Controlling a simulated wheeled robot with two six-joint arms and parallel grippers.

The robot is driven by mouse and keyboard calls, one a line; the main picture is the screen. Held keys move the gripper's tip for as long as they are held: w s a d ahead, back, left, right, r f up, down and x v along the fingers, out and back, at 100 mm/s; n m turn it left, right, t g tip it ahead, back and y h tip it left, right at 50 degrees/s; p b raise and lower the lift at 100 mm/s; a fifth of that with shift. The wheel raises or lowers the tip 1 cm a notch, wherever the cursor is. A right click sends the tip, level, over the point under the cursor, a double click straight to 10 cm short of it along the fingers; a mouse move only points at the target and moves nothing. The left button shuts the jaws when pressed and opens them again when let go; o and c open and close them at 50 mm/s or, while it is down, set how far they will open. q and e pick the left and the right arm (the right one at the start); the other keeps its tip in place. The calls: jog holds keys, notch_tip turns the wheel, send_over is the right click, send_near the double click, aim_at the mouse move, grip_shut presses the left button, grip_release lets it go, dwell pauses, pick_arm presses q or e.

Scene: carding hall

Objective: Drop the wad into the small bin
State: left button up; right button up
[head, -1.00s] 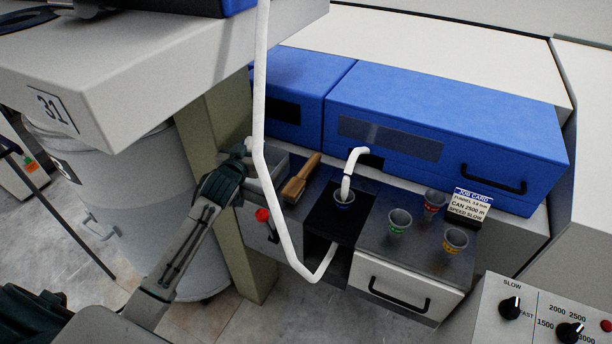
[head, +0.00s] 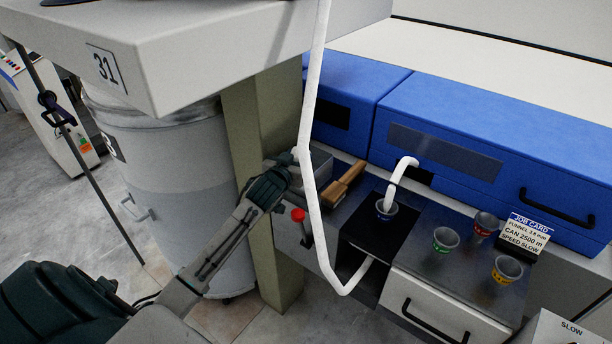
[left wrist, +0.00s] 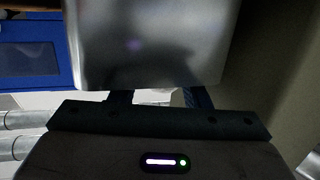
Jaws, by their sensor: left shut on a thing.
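My left gripper (head: 288,167) reaches in from the left to the left edge of the small bin, an open grey metal box (head: 321,166). It is shut on the wad, of which only a small white bit (head: 296,154) shows at the fingertips, beside the hanging white sliver. In the left wrist view a grey metal face (left wrist: 150,45), apparently the bin's wall, fills the upper middle and hides the fingertips. A pale patch (left wrist: 155,96) shows between the fingers; I cannot tell if it is the wad. My right gripper is not in view.
The white sliver (head: 310,110) hangs in front of the bin and loops up to the machine. A wooden-handled brush (head: 344,184) lies right of the bin, and a red knob (head: 298,215) is below. Several small cups and a job card (head: 526,231) stand further right.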

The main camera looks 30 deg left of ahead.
pick_arm(q)
jog(key=o, duration=1)
jog(key=shift+s+d, duration=0.15)
jog(key=shift+s, duration=0.4)
jog(key=b+v, duration=0.2)
jog(key=v, duration=0.7)
jog(key=shift+s+d+r, duration=0.1)
jog(key=shift+s+r, duration=0.05)
jog(key=shift+s, duration=0.15)
